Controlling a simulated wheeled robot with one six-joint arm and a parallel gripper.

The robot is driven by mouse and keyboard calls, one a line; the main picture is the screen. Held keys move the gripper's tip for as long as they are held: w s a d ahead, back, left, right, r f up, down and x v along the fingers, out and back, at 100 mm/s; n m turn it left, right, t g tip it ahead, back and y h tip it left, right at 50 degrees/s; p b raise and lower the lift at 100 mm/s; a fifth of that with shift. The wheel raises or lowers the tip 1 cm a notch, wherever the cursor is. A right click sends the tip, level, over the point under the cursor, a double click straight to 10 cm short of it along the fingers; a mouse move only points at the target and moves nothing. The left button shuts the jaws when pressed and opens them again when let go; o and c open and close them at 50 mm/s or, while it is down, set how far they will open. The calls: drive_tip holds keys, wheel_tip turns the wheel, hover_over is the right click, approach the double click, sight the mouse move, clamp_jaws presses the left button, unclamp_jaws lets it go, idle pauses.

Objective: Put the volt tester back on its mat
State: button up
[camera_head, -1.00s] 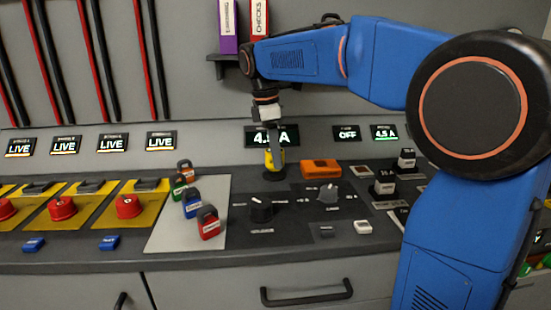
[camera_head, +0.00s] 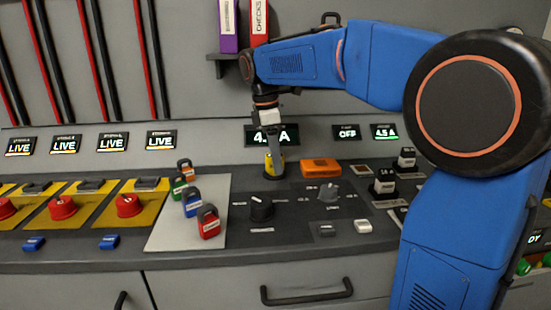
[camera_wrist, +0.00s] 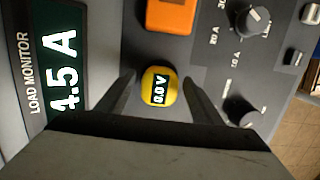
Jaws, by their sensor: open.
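The volt tester (camera_wrist: 159,73) is a small yellow device whose display reads 0.0 V in the wrist view. In the head view it is the yellow body (camera_head: 268,163) standing on the dark panel below the load monitor display, partly hidden by my gripper. My gripper (camera_head: 271,150) is open, pointing down at the tester. In the wrist view its two fingers lie on either side of the tester, with a visible gap to each side. I cannot make out the mat clearly; a dark patch shows around the tester's foot.
An orange box (camera_head: 320,168) stands just right of the tester. Black knobs (camera_head: 261,208) sit in front. Padlocks (camera_head: 208,222) stand on a light plate at left. The load monitor display (camera_head: 287,135) is close behind my gripper. Small black blocks (camera_head: 384,184) stand at right.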

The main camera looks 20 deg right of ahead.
sight(269, 156)
wheel_tip(269, 156, up, 12)
drive_tip(key=a, duration=0.1)
drive_tip(key=shift+w+a, duration=0.15)
drive_tip(key=shift+a, duration=0.2)
drive_tip(key=shift+f, duration=0.1)
